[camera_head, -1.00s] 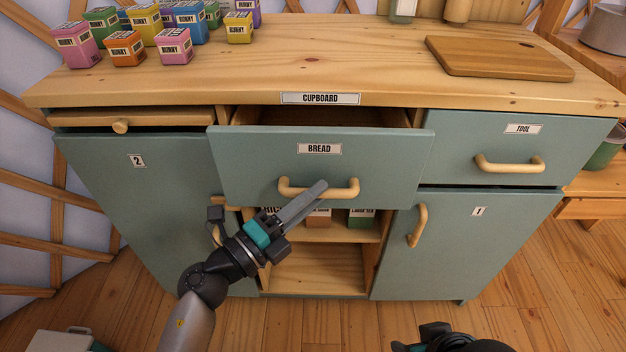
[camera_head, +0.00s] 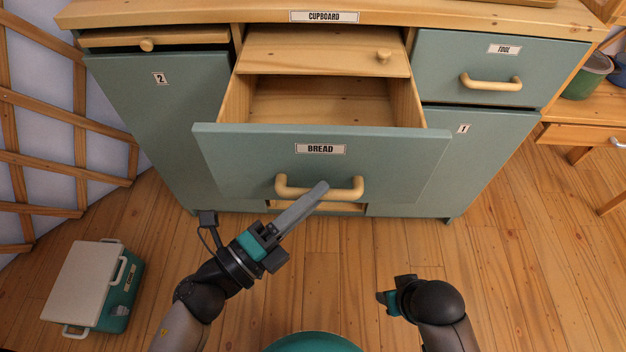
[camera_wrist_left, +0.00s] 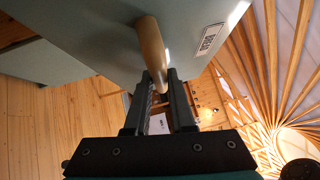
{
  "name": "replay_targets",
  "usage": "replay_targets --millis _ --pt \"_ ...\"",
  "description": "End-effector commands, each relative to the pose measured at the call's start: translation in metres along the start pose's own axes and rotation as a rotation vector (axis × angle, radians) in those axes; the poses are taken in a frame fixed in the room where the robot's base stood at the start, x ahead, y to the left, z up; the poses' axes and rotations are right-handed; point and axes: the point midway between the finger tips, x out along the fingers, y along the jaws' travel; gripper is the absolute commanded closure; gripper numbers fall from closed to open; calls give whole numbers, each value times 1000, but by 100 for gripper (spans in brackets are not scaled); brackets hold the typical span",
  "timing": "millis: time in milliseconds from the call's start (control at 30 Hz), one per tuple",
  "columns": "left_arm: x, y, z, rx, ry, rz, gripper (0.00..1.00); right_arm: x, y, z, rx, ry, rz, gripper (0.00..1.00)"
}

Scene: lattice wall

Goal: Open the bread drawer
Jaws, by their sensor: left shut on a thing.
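The bread drawer (camera_head: 232,160) has a teal front with a BREAD label and stands well out from the cupboard. Its wooden inside (camera_head: 320,100) shows from above and the visible part is empty. A wooden panel with a round knob (camera_head: 325,50) covers its back part. My left gripper (camera_head: 318,192) is shut on the drawer's pale wooden handle (camera_head: 349,193), near its middle. The wrist view shows the handle (camera_wrist_left: 150,45) running between the two dark fingers (camera_wrist_left: 160,88). My right gripper (camera_head: 388,302) hangs low over the floor, apart from the cupboard; its jaws are unclear.
The tool drawer (camera_head: 450,65) and door 1 (camera_head: 490,150) at right are closed. Door 2 (camera_head: 150,110) is at left, under a knobbed wooden board (camera_head: 190,37). A white-lidded teal box (camera_head: 85,280) stands on the floor at left. Floor in front is mostly clear.

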Motion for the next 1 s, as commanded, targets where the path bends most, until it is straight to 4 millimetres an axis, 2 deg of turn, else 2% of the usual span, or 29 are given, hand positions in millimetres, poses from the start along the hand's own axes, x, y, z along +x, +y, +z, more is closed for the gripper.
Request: replay_targets --millis 567,600,833,1000 --pt "-5 -1 -4 1 -2 1 100 3 -1 2 -1 -3 -1 50" --pt "-5 -1 -4 1 -2 1 76 3 -1 2 -1 -3 -1 50" --pt "-5 -1 -4 1 -1 0 50 3 -1 2 0 -3 -1 50" --pt "-5 -1 -4 1 -1 0 48 3 -1 2 0 -4 -1 50"
